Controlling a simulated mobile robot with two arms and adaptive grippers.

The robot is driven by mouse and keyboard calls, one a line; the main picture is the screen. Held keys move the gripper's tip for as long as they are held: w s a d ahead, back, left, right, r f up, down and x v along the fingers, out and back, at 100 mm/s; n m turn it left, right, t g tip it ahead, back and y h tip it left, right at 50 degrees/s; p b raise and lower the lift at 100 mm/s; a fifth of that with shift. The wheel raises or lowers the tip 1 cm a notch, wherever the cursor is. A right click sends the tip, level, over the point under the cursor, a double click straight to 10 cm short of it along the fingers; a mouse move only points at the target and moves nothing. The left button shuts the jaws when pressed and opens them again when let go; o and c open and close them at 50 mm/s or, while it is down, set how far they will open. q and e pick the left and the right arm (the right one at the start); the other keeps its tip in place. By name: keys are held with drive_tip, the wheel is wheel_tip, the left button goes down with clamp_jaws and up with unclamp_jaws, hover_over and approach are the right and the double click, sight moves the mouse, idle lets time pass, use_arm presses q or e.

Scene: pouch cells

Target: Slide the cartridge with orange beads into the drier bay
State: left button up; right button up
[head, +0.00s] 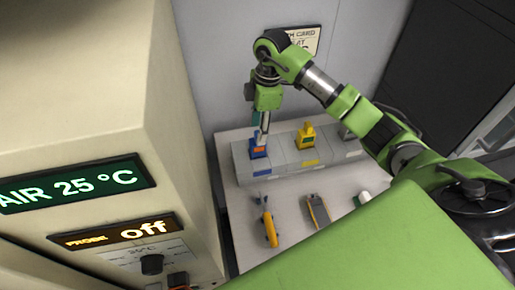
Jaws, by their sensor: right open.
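My right gripper (262,124) comes down over the left end of a grey block on the table, with its fingers open. Just below the fingertips is a small blue piece with an orange face (259,150), seated in the block's left position. I cannot tell whether the fingertips touch it, or whether the orange is beads. No cartridge with orange beads and no drier bay can be told for certain in this view. My left gripper is not in view.
The grey block (285,172) also holds a yellow piece (306,137). In front lie a yellow tool (269,228), a dark yellow-edged device (318,211) and a white cylinder (363,197). A cream cabinet (75,125) reading "AIR 25 °C" and "PROBE off" fills the left.

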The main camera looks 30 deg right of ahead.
sight(258, 148)
wheel_tip(258, 148, down, 2)
drive_tip(key=shift+s+f+p, duration=0.1)
drive_tip(key=shift+p, duration=0.65)
wheel_tip(258, 148, down, 3)
drive_tip(key=shift+a+f+p, duration=0.1)
drive_tip(key=shift+a+p, duration=0.05)
drive_tip(key=shift+p, duration=0.45)
drive_tip(key=shift+f, duration=0.2)
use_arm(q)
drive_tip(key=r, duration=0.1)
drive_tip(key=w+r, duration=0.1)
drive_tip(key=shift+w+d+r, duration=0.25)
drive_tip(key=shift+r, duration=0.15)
use_arm(e)
clamp_jaws()
